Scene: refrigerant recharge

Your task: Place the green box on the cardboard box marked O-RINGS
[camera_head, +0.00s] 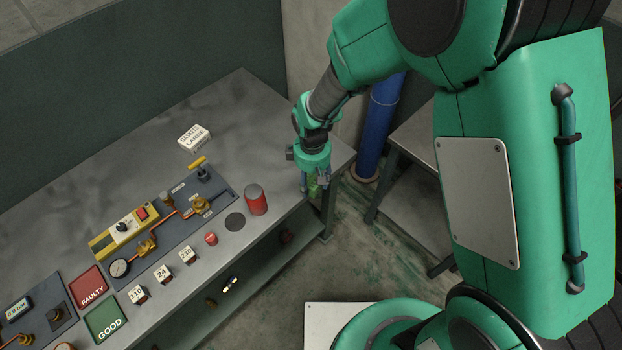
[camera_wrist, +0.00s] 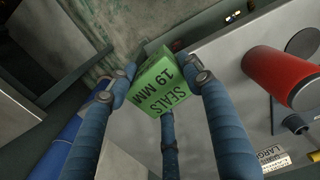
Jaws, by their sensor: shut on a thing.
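My gripper (camera_head: 314,182) is shut on the green box (camera_wrist: 162,82), which is marked SEALS 19 MM. In the wrist view the box sits between the blue fingers, tilted, with its lettering toward the camera. In the head view only a small bit of the green box (camera_head: 313,189) shows below the gripper. The gripper hangs at the right end of the grey workbench, near its edge. I see no cardboard box marked O-RINGS in either view.
A white box marked GASKETS LARGE (camera_head: 194,138) stands at the back of the workbench (camera_head: 245,115). A red can (camera_head: 256,200) stands near the front edge, left of my gripper. A gauge panel (camera_head: 160,235) lies further left. A blue cylinder (camera_head: 379,125) stands behind.

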